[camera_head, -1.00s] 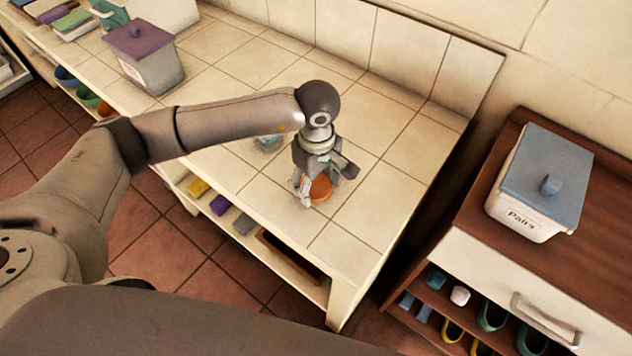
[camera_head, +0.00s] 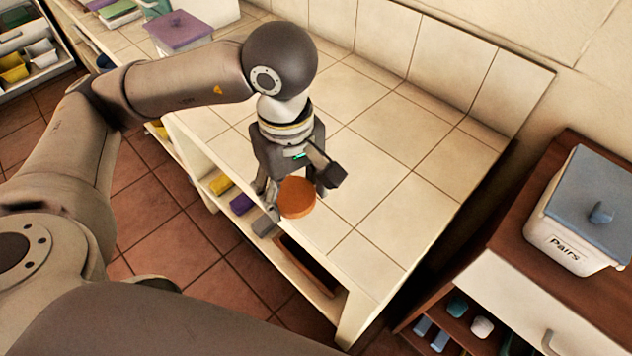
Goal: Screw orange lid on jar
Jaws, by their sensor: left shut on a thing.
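The orange lid (camera_head: 297,198) is a round flat disc between the fingers of my left gripper (camera_head: 299,190). The gripper is shut on it and points down, near the front edge of the tiled counter (camera_head: 385,200). The lid appears raised above the counter, though its exact height is hard to judge. No jar can be made out now; part of the counter is hidden behind my left arm and gripper. My right gripper is not in view.
A white box with a purple lid (camera_head: 178,32) stands at the back left. A white "Pairs" box (camera_head: 580,215) with a blue lid stands on the brown cabinet at right. The counter right of my gripper is clear. Small coloured items fill the shelf below.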

